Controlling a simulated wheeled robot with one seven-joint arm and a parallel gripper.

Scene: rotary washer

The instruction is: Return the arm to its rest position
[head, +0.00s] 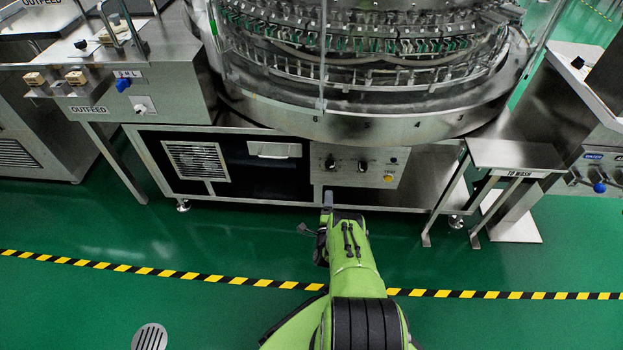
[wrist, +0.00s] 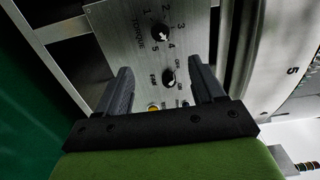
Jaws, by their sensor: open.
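My green arm (head: 356,277) reaches forward from the bottom of the head view toward the washer's front. My gripper (wrist: 160,88) shows in the wrist view with its two dark fingers wide apart and nothing between them. In the head view my gripper (head: 328,200) is partly hidden by my own arm. Beyond the fingers is the steel control panel (wrist: 108,22) with a torque knob (wrist: 161,33), a second knob (wrist: 168,76) and a yellow button (wrist: 153,107). The same panel (head: 345,178) sits low on the washer in the head view. I cannot tell the exact gap between fingers and panel.
The round washer (head: 400,128) stands ahead. An outfeed station (head: 160,80) is at left and a "to wash" shelf (head: 515,155) at right.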

